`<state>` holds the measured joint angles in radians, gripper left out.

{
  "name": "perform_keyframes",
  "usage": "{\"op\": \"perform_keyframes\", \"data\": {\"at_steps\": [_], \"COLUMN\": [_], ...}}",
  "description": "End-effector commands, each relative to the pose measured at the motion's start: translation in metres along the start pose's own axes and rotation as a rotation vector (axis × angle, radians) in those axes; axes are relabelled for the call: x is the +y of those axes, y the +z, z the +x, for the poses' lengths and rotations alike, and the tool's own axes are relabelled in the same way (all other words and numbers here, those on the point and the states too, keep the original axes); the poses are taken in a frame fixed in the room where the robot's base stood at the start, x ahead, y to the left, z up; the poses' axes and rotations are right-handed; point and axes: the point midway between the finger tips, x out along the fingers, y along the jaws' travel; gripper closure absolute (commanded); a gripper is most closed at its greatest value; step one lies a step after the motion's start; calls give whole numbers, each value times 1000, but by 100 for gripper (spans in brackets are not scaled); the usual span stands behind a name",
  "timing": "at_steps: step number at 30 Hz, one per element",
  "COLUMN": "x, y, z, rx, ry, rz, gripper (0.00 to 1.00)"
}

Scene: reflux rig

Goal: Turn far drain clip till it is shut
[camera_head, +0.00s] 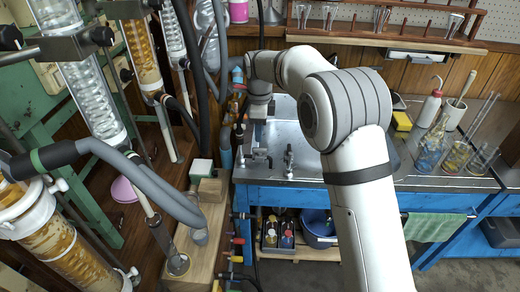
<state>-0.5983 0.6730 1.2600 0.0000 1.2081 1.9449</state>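My white arm reaches over the blue bench (310,150) from the lower right. My gripper (258,128) points down above the bench's left end, near the back left corner of the sink area. Its fingers are small and partly hidden, so I cannot tell whether they are open or shut. Small dark metal fittings (258,160) stand just below it on the bench. Glass columns with grey drain hoses (150,180) fill the left side. I cannot pick out the far drain clip for certain, or tell its state or whether my gripper touches it.
A wooden block bench (210,240) runs along the left, with coloured valve handles (236,258) on its right edge. Glass flasks (430,150) and a wash bottle (428,105) stand at right. A blue bucket (318,230) sits below the bench.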

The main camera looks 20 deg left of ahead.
Motion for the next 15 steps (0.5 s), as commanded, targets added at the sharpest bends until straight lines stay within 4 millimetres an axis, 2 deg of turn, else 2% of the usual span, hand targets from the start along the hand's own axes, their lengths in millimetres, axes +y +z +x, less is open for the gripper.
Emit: {"op": "perform_keyframes", "data": {"at_steps": [3,9,15], "x": [1,1,1], "y": [0,0,0], "z": [22,51,64], "rx": [2,1,0], "ry": [4,2,1], "rz": [-1,-2,-3], "gripper": [66,66,66]}}
